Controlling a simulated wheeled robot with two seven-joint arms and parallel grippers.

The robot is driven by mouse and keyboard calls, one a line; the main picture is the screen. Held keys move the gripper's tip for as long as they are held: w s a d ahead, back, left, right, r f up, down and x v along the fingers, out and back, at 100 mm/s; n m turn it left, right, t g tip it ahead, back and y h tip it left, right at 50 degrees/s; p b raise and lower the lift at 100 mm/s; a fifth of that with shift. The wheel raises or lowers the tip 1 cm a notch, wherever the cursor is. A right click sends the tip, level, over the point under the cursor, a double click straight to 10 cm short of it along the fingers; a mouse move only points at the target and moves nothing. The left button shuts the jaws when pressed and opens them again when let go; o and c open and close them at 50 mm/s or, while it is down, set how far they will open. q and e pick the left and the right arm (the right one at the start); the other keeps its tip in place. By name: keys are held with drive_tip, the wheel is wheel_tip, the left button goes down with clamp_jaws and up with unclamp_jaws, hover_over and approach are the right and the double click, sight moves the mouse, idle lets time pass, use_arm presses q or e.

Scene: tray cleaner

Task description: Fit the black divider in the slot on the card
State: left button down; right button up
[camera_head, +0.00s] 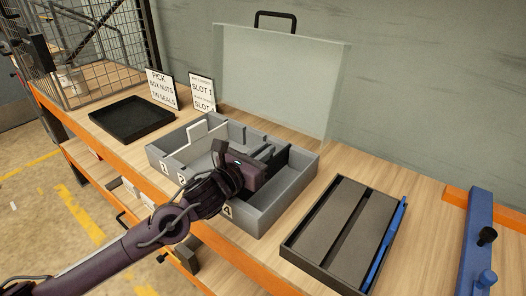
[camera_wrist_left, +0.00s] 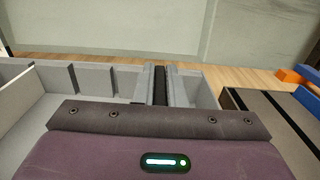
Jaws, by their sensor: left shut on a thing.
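The grey tray (camera_head: 289,197) stands on the bench with its clear lid open behind it. Labels 1, 2 and 4 show on its front; my arm covers the part between 2 and 4. My left gripper (camera_head: 262,163) is over the tray's right half, shut on the black divider (camera_head: 281,157), which is mostly hidden. In the left wrist view the black divider (camera_wrist_left: 160,85) shows as a narrow dark strip between grey ridges at the far wall. Whether it is fully seated I cannot tell. The card (camera_head: 202,93) behind the tray reads SLOT 1 and SLOT 4, with small unreadable lines. My right gripper is not in view.
Another card (camera_head: 161,88) reads PICK, BOX NUTS, TIN SEALS. An empty black tray (camera_head: 132,120) lies at left, near a wire basket (camera_head: 93,85). At right are a dark box with long grey strips (camera_head: 333,222), a blue pen-like item (camera_head: 388,243) and a blue fixture (camera_head: 478,235).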

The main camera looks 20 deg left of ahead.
use_arm(q)
drive_tip(key=shift+f, duration=0.25)
drive_tip(key=shift+f+b, duration=0.1)
drive_tip(key=shift+b, duration=0.2)
drive_tip(key=shift+f, duration=0.1)
drive_tip(key=c, duration=1.9)
unclamp_jaws()
drive_tip(key=shift+c, duration=0.2)
drive_tip(key=o, duration=0.5)
drive_tip(key=shift+o, duration=0.2)
